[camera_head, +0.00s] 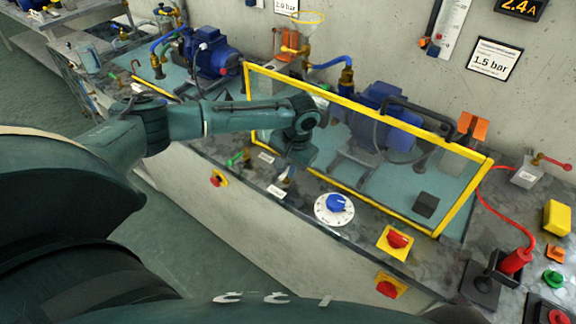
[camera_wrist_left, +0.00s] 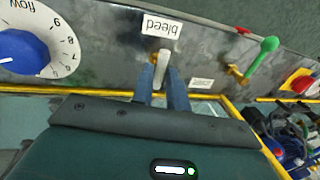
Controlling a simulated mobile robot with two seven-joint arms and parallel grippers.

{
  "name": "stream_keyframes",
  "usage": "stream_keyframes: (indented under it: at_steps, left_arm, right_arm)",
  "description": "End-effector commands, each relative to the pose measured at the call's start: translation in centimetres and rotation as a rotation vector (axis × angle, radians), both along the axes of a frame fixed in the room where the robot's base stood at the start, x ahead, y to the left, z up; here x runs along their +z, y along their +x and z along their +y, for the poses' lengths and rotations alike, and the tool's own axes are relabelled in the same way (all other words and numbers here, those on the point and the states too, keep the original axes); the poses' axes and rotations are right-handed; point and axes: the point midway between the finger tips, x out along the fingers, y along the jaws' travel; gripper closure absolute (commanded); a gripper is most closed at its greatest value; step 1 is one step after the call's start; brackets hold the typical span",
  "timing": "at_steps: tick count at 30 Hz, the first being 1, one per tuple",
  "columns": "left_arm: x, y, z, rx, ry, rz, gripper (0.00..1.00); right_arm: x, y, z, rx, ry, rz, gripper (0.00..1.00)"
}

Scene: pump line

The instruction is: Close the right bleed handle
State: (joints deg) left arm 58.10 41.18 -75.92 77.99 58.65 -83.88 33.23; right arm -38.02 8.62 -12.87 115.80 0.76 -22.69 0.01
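In the head view the same label (camera_head: 277,191) lies on the grey bench front, below my left gripper (camera_head: 289,174). In the left wrist view the two blue-grey fingers of my left gripper (camera_wrist_left: 162,82) stand close on either side of the lever and appear shut on it. The lower part of the lever is partly hidden between the fingers. My right gripper is not in view.
A blue flow dial (camera_head: 337,203) sits right of the handle, and a green-handled valve (camera_head: 237,159) to its left. A yellow frame (camera_head: 350,101) surrounds the blue pump (camera_head: 381,114) behind.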

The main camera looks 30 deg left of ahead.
Motion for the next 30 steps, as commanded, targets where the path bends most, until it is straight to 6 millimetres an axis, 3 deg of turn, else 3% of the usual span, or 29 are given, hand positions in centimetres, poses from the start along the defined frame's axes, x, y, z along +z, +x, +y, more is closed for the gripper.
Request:
stream_keyframes:
  at_steps: [6, 19, 30]
  left_arm:
    - [0.0, 0.0, 0.0, 0.000, 0.000, 0.000, 1.00]
    - [0.2, -0.1, 0.0, -0.046, 0.000, 0.002, 1.00]
    - [0.2, -0.3, 0.0, -0.307, -0.002, 0.003, 1.00]
  right_arm:
    - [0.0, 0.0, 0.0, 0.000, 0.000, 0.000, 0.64]
    - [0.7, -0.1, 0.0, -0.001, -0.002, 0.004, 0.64]
    - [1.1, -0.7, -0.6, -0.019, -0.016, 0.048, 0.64]
